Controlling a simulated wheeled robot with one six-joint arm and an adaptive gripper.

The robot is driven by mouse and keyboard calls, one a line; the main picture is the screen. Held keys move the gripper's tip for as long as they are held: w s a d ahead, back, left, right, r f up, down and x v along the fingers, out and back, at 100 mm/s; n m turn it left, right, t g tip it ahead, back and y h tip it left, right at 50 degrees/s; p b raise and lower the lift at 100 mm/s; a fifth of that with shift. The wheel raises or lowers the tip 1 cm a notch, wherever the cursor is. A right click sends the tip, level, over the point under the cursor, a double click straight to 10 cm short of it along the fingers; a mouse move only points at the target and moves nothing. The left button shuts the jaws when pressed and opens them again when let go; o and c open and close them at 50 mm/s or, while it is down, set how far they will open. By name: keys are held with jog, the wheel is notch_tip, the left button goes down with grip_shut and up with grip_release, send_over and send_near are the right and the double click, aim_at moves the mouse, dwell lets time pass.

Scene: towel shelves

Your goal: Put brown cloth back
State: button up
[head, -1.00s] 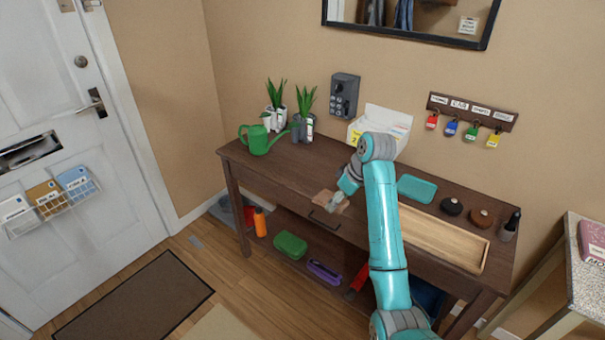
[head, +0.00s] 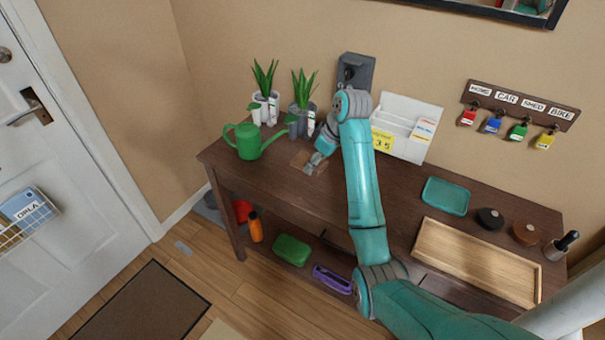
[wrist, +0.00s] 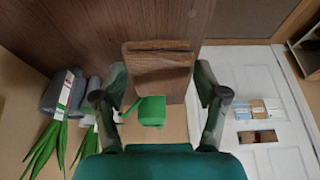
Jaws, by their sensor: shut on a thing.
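The brown cloth (head: 307,163) is a folded tan-brown rectangle over the left part of the dark wooden table (head: 285,185). My gripper (head: 317,159) is shut on it. In the wrist view the cloth (wrist: 158,72) lies between the two fingers of my gripper (wrist: 160,85). Its layered edge faces the camera. I cannot tell whether the cloth touches the tabletop.
A green watering can (head: 249,142) and two potted plants (head: 303,120) stand left of my gripper. A white organizer (head: 405,128), teal tray (head: 446,196) and wooden tray (head: 478,262) are to the right. The lower shelf holds a green box (head: 291,250) and purple case (head: 332,279).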

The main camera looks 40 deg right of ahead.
aim_at(312, 189)
jog(key=shift+w+f, duration=0.15)
jog(key=shift+f, duration=0.15)
notch_tip(312, 189, down, 9)
jog(key=shift+d+f, duration=0.1)
jog(key=shift+f, duration=0.1)
jog(key=o, duration=1.2)
